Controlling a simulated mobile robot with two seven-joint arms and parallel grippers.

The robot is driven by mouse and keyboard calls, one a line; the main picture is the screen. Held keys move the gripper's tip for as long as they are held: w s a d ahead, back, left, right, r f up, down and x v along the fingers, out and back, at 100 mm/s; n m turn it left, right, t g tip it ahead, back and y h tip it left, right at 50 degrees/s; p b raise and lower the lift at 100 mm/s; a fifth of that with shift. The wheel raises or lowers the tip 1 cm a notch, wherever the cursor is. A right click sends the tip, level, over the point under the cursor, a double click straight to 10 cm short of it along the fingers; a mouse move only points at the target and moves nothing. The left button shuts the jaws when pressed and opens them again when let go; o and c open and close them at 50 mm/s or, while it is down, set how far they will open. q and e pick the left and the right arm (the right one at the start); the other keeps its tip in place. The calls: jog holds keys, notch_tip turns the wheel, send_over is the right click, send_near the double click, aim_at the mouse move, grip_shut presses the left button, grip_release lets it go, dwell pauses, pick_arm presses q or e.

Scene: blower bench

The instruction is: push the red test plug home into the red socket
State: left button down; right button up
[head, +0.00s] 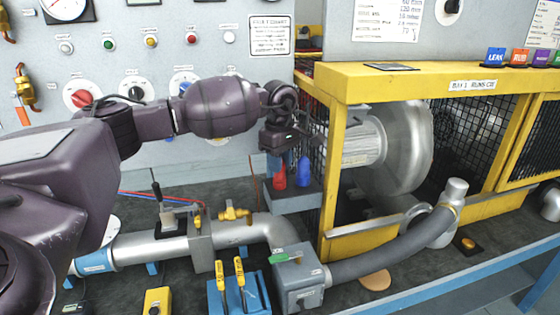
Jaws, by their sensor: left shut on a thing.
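The red test plug (279,177) stands upright at the left of a small grey block (292,202) by the yellow frame. My left gripper (280,156) comes down from above and is shut on the top of the red plug. The red socket cannot be made out beneath the plug, and I cannot tell how deep the plug sits. A blue plug (304,172) stands just to the right on the same block. My right gripper is not in view.
The yellow guard frame (333,180) with the blower (400,145) stands close on the right. A grey pipe (260,232), a grey box (299,280) and a blue holder with yellow tools (239,297) lie in front. The control panel (235,50) is behind.

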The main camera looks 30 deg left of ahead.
pick_arm(q)
jog(key=shift+f, duration=0.1)
jog(key=c, duration=0.8)
grip_release()
jog(key=shift+r, duration=0.25)
notch_tip(320, 180, up, 9)
jog(key=shift+r, duration=0.2)
jog(key=shift+r+b, duration=0.3)
jog(key=shift+r, duration=0.35)
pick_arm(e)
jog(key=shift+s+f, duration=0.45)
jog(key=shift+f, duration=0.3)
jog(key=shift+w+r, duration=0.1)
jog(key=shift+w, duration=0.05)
